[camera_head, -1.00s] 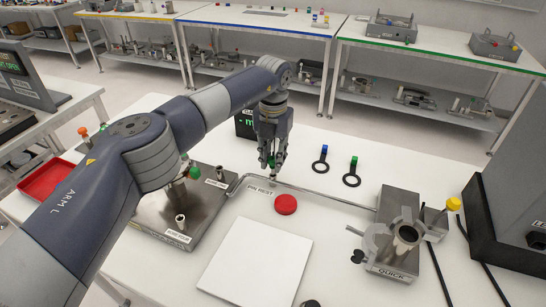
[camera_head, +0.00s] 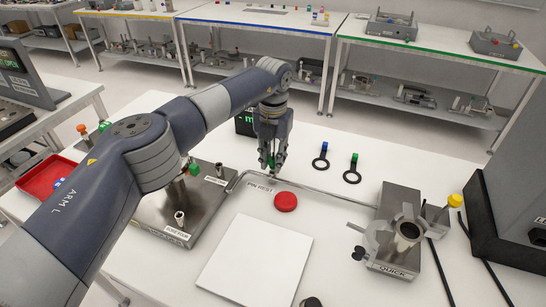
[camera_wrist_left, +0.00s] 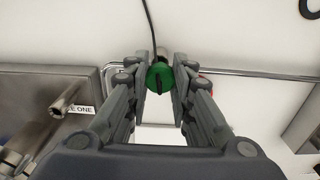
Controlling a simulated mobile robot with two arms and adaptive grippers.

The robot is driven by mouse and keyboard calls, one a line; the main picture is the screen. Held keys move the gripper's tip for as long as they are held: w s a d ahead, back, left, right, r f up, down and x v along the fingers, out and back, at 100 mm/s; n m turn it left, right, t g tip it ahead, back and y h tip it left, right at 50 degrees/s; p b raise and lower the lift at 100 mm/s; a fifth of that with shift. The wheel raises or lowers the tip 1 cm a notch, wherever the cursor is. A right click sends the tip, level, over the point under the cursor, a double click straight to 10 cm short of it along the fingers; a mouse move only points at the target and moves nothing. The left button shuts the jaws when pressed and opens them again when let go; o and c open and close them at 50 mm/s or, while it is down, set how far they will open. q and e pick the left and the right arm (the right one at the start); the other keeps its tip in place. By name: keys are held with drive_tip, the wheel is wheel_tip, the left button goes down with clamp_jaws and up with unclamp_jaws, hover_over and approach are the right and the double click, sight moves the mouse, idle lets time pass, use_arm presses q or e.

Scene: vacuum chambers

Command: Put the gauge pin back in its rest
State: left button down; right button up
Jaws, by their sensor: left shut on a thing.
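My left gripper (camera_head: 272,168) is shut on the green-headed gauge pin (camera_wrist_left: 160,77), whose round green top sits between the fingers in the left wrist view. In the head view the gripper points down just behind the "PIN REST" label (camera_head: 260,188) on the white table. The fingers mostly cover the pin there. The rest itself is hard to make out under the fingertips, and I cannot tell whether the pin touches it. My right gripper is not in view.
A red disc (camera_head: 285,201) lies just right of the label, with a white panel (camera_head: 255,258) in front. A steel plate fixture (camera_head: 165,215) stands left and a "QUICK" fixture (camera_head: 398,235) right. Two black rings with blue (camera_head: 320,163) and green (camera_head: 352,176) tabs lie behind.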

use_arm(q)
drive_tip(key=shift+f+b, duration=0.6)
drive_tip(key=shift+f, duration=0.35)
idle(0.8)
drive_tip(key=c, duration=1.3)
unclamp_jaws()
drive_tip(key=shift+r, duration=0.2)
drive_tip(key=shift+r+p, duration=2)
drive_tip(key=shift+r, duration=1.35)
